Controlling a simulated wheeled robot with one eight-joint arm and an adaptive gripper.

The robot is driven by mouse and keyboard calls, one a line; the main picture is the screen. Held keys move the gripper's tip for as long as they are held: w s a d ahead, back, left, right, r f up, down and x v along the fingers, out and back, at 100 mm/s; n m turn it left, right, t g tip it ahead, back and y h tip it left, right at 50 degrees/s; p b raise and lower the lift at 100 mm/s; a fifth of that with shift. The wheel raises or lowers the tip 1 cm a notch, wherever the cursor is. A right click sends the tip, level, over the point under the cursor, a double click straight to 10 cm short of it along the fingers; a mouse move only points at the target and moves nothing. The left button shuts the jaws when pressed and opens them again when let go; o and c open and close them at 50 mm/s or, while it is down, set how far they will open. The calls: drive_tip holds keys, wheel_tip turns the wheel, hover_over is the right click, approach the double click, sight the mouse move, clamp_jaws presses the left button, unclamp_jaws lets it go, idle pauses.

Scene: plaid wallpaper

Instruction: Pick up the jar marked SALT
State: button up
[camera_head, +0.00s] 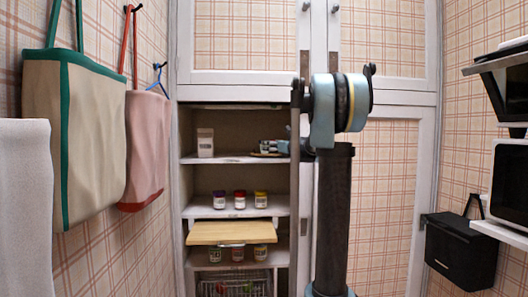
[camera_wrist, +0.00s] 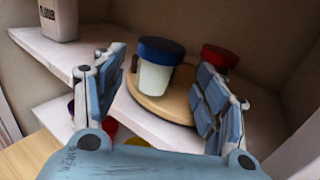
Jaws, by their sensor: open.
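No label reading SALT is legible in either view. In the wrist view, a white jar with a blue lid (camera_wrist: 156,72) stands upright on a round wooden board (camera_wrist: 178,103) on a shelf. A red-lidded jar (camera_wrist: 219,60) stands behind it to the right, partly hidden by a finger. My gripper (camera_wrist: 162,62) is open, its fingers on either side of the blue-lidded jar in the picture; contact cannot be told. In the head view, my gripper (camera_head: 269,146) is small, at the right of the upper open shelf, and the jars cannot be made out there.
A white container marked FLOUR (camera_wrist: 60,15) stands to the left on the same shelf; it also shows in the head view (camera_head: 205,142). Small jars (camera_head: 240,200) stand on the shelf below. A wooden board (camera_head: 232,232) juts out lower down. Cupboard sides bound the shelf.

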drive_tip(key=shift+x, duration=3)
drive_tip(key=c, duration=1.2)
